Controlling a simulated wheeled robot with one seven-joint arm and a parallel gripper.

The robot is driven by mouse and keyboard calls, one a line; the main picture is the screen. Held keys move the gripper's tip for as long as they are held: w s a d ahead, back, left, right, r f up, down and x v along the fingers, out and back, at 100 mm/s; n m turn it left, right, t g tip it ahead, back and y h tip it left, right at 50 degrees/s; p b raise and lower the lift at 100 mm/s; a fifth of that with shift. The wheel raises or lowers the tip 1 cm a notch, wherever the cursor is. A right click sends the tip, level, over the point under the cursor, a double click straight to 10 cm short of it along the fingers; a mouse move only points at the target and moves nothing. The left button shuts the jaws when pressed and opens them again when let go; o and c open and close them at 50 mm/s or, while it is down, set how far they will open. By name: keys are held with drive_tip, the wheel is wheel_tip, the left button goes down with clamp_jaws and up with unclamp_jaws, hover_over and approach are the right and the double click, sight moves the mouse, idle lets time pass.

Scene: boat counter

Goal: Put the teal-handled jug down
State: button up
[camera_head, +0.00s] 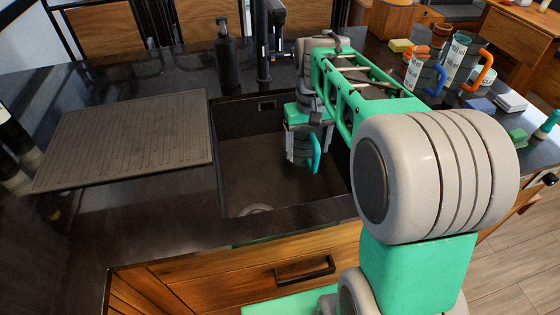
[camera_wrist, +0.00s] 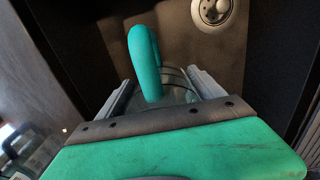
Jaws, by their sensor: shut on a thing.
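The teal-handled jug (camera_head: 300,147) is in my gripper, above the dark sink basin (camera_head: 245,182). Its teal handle (camera_head: 316,153) points to the right and toward the camera in the head view. In the wrist view the teal handle (camera_wrist: 146,58) rises between the two fingers, and the clear jug body (camera_wrist: 176,88) sits between them. My gripper (camera_wrist: 168,85) is shut on the jug. The arm hides part of the jug's top in the head view. I cannot tell how far the jug is above the basin floor.
A ribbed drying mat (camera_head: 130,142) lies left of the sink. A dark bottle (camera_head: 227,60) and the faucet (camera_head: 266,40) stand behind it. Orange-handled (camera_head: 463,62) and blue-handled (camera_head: 420,75) jugs, sponges and a green block (camera_head: 517,136) crowd the right counter. The drain (camera_wrist: 212,12) shows in the wrist view.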

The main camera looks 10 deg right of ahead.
drive_tip(key=w, duration=0.1)
drive_tip(key=w+a+f, duration=0.1)
drive_tip(key=w, duration=0.1)
drive_tip(key=w+a+f, duration=0.1)
drive_tip(key=shift+w+a+f, duration=0.1)
drive_tip(key=shift+w+a, duration=0.05)
drive_tip(key=shift+a, duration=0.05)
drive_tip(key=w+f, duration=0.1)
drive_tip(key=w+a+f, duration=0.1)
drive_tip(key=f, duration=0.1)
drive_tip(key=w+a+f, duration=0.1)
drive_tip(key=w+f, duration=0.1)
drive_tip(key=shift+f, duration=0.2)
drive_tip(key=shift+w+a+f, duration=0.1)
drive_tip(key=shift+w+f, duration=0.05)
drive_tip(key=shift+f, duration=0.75)
drive_tip(key=shift+w+f, duration=0.1)
drive_tip(key=shift+f, duration=0.8)
drive_tip(key=shift+f, duration=0.15)
drive_tip(key=o, duration=1.4)
drive_tip(key=shift+o, duration=0.2)
wheel_tip(320, 180, up, 8)
